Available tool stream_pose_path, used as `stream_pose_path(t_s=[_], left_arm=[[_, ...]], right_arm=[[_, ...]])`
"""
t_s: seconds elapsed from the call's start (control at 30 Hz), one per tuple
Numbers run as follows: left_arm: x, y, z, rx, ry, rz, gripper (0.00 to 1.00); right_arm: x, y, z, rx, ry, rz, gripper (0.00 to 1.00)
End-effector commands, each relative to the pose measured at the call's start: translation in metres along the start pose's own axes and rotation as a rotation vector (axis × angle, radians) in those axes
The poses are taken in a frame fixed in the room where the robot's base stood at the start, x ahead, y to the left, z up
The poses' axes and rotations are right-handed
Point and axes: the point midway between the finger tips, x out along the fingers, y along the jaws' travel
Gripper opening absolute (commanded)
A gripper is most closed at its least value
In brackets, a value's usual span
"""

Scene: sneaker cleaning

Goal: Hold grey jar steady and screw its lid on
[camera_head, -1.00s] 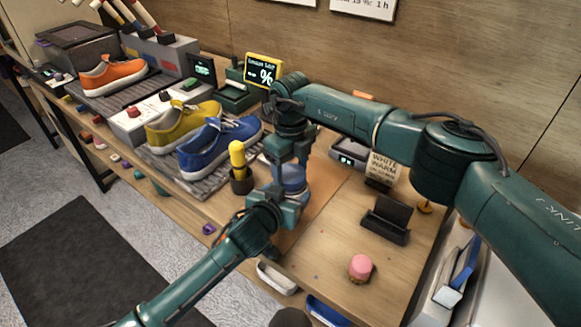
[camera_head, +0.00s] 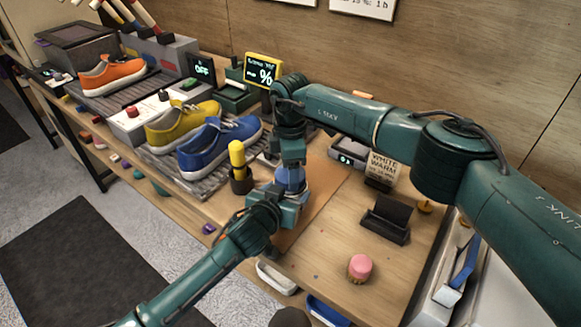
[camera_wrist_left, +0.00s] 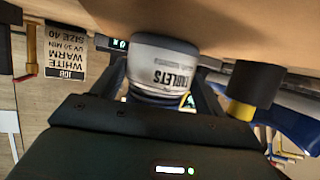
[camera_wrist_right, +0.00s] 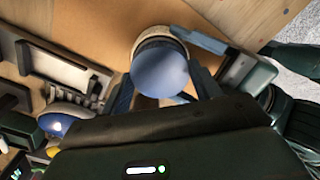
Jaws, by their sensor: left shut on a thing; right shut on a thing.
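The grey jar (camera_wrist_left: 165,62), pale with dark lettering, sits between the fingers of my left gripper (camera_wrist_left: 163,100), which is shut on it; that gripper also shows low beside the jar in the head view (camera_head: 285,205). The round blue lid (camera_wrist_right: 160,72) is on top of the jar, seen from above in the right wrist view; it shows partly as blue in the head view (camera_head: 291,179). My right gripper (camera_wrist_right: 163,95) is shut on the lid from above, and its wrist hangs over the jar in the head view. The lid's seating on the rim is hidden.
A dark holder with a yellow-topped item (camera_head: 238,165) stands just left of the grippers. Blue (camera_head: 215,145) and yellow (camera_head: 180,125) sneakers lie behind it on a grey rack. A black stand (camera_head: 386,218) and a pink-topped jar (camera_head: 359,268) are at the right, with bare tabletop around them.

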Motion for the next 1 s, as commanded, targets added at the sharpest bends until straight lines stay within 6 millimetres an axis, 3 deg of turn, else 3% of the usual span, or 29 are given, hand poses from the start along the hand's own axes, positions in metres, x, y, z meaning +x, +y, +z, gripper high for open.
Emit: stream_pose_path(t_s=[0.33, 0.47, 0.6, 0.63, 0.9, 1.0], left_arm=[[0.0002, -0.001, 0.0021, 0.0, -0.005, -0.003, 0.09], [0.0002, -0.0006, 0.0021, 0.0, -0.005, -0.002, 0.09], [0.0002, 0.0, 0.0022, 0.0, -0.005, -0.001, 0.09], [0.0002, 0.0001, 0.0023, 0.0, -0.005, 0.0, 0.09], [0.0002, 0.0007, 0.0022, 0.0, -0.005, 0.001, 0.09], [0.0001, 0.0006, 0.0021, -0.001, -0.005, 0.001, 0.09]], right_arm=[[0.0006, -0.0015, -0.0051, 0.605, 0.009, -0.004, 0.42], [-0.0003, -0.0019, -0.0083, 0.725, 0.012, -0.004, 0.42], [-0.0021, -0.001, -0.0081, 0.72, 0.009, 0.002, 0.42], [-0.0022, -0.0011, -0.0084, 0.72, 0.009, 0.002, 0.63], [-0.0016, -0.0009, -0.0073, 0.719, 0.008, 0.003, 0.84], [-0.0012, -0.0008, -0.0066, 0.719, 0.006, 0.003, 0.84]])
